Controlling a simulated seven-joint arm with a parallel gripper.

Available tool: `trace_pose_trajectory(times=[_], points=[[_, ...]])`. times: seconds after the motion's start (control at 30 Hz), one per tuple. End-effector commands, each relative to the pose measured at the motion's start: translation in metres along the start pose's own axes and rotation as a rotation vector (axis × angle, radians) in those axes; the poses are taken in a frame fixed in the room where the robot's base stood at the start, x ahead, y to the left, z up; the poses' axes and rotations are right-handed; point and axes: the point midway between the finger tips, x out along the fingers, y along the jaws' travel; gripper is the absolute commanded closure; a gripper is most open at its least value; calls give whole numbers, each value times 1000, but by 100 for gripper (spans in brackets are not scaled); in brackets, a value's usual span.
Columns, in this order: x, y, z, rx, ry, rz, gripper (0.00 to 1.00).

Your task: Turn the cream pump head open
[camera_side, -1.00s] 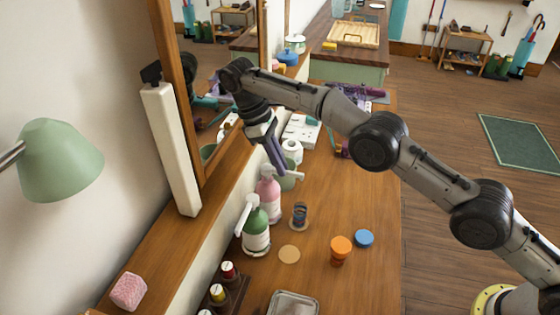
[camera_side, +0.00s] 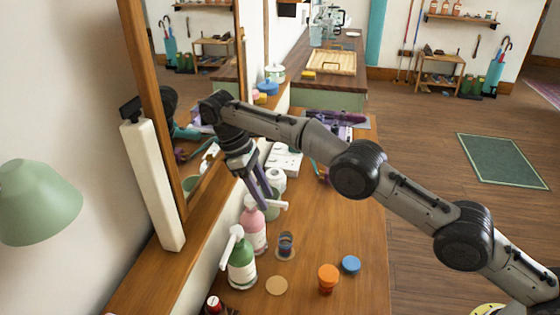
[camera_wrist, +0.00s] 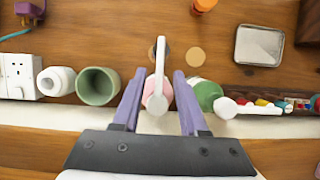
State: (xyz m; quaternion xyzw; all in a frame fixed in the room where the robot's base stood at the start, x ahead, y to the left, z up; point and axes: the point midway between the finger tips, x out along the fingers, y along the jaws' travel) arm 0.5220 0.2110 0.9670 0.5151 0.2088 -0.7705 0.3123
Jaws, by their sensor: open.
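A pink bottle (camera_side: 253,232) with a whitish pump head (camera_side: 275,204) stands on the wooden dresser top. Its nozzle points right in the side view. In the wrist view, that pump head (camera_wrist: 161,85) lies between the purple fingers of my gripper (camera_wrist: 158,76), with a gap on each side. My gripper (camera_side: 262,196) is open, tilted down above the pink bottle, and holds nothing. A green bottle (camera_side: 241,268) with a similar whitish pump head (camera_side: 232,240) stands nearer the side camera; it also shows just right of the fingers in the wrist view (camera_wrist: 207,93).
A green cup (camera_wrist: 98,85) and a white jar (camera_wrist: 56,80) stand left of the fingers in the wrist view. A mirror (camera_side: 205,160) rises behind. A glass-like cup (camera_side: 286,243), orange pot (camera_side: 328,276) and blue lid (camera_side: 350,264) are to the right, with bare wood between.

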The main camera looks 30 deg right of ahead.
Motion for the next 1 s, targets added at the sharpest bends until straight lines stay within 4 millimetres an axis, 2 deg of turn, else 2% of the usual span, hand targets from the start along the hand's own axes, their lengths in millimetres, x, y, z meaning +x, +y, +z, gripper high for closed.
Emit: trace_pose_trajectory(times=[0.17,0.37,1.0], points=[[0,1,0,-25,0,10,57],[-1,5,0,-172,-1,72,57],[-6,27,-13,-945,-2,392,57]])
